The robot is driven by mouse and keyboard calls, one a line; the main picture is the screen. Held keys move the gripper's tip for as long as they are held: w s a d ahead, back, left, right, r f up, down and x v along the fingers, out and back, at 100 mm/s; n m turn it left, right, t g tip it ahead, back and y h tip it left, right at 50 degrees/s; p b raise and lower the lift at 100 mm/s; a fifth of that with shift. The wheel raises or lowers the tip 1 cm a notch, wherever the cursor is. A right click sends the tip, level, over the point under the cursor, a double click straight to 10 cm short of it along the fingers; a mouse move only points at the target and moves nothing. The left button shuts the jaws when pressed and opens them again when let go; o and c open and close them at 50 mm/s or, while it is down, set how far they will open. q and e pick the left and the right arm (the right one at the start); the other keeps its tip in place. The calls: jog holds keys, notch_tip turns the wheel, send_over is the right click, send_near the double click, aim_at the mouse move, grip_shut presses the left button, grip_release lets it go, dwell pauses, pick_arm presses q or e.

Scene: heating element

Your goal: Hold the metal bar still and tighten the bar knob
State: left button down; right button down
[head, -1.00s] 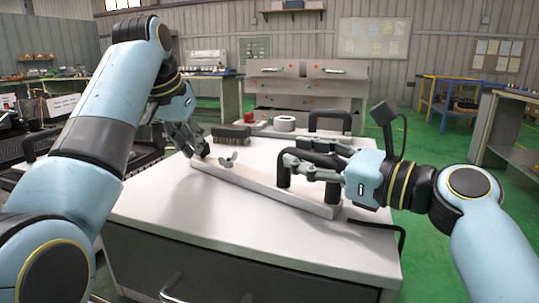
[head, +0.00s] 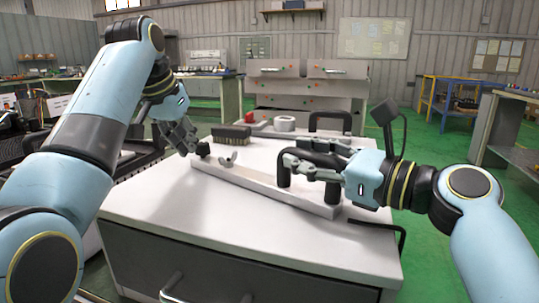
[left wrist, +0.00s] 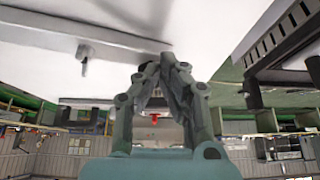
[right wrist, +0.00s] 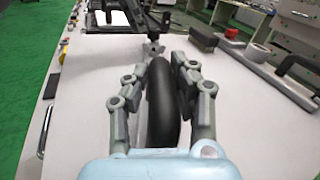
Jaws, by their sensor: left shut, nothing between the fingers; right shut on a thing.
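The long pale metal bar (head: 255,183) lies on the white table top, with a wing nut (head: 228,159) near its left part and a black handle (head: 284,170) at its right part. A small black bar knob (head: 203,148) sits at the bar's left end. My left gripper (head: 189,150) is shut and empty just left of the knob, apart from it. In the left wrist view its fingertips (left wrist: 166,60) meet, and the bar (left wrist: 60,30) runs off to the left. My right gripper (head: 288,166) is shut on the black handle, which also shows between its fingers in the right wrist view (right wrist: 165,100).
A brush (head: 231,134) and a roll of tape (head: 284,124) lie behind the bar on the table (head: 170,225). Another black handle (head: 330,118) stands at the back right. The table's front left area is clear.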

pick_arm(q)
jog(key=shift+s+a, duration=0.1)
jog(key=shift+s+a, duration=0.15)
jog(key=shift+s, duration=0.05)
notch_tip(320, 180, up, 6)
dwell(0.4)
jog(key=shift+s+d+f, duration=0.1)
jog(key=shift+d+f, duration=0.4)
jog(key=shift+f, duration=0.55)
jog(key=shift+s+d+f, duration=0.1)
jog(key=shift+d+f, duration=0.35)
jog(key=shift+f, duration=0.55)
jog(key=shift+d+f, duration=0.5)
jog(key=shift+f, duration=0.55)
